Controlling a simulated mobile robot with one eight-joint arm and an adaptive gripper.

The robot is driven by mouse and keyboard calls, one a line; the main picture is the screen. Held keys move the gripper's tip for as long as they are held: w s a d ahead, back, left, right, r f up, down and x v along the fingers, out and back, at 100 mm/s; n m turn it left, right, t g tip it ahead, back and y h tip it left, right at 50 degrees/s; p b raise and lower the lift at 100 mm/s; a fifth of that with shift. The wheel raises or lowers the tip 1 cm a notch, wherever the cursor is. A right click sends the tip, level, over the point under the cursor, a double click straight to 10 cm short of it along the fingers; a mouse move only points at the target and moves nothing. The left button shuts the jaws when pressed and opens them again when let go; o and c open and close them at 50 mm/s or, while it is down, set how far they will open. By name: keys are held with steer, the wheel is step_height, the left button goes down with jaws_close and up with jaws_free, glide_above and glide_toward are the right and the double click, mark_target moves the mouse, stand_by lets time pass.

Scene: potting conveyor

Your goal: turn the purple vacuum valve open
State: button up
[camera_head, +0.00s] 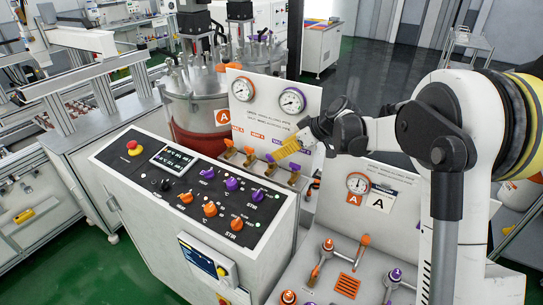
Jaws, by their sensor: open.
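A white valve panel (262,122) with two gauges stands at the back right end of the console. Along its lower part is a row of small brass valves with orange and purple handles. One purple-handled valve (270,158) is just left of and below my gripper's tips. Another purple-handled valve (294,167) is below the fingers. The labels are too small to read, so I cannot tell which is the vacuum valve. My gripper (279,154) has yellow fingers, reaches in from the right and is open. I cannot tell whether it touches a handle.
The black-topped console (190,225) has purple and orange knobs and a red stop button (134,147). A tank (196,105) stands behind it. At the lower right, a grey panel (345,262) carries a gauge and orange and purple valves. Green floor lies at the left.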

mark_target(271, 158)
steer(key=x, duration=0.6)
steer(key=shift+s+d, duration=0.1)
jaws_close()
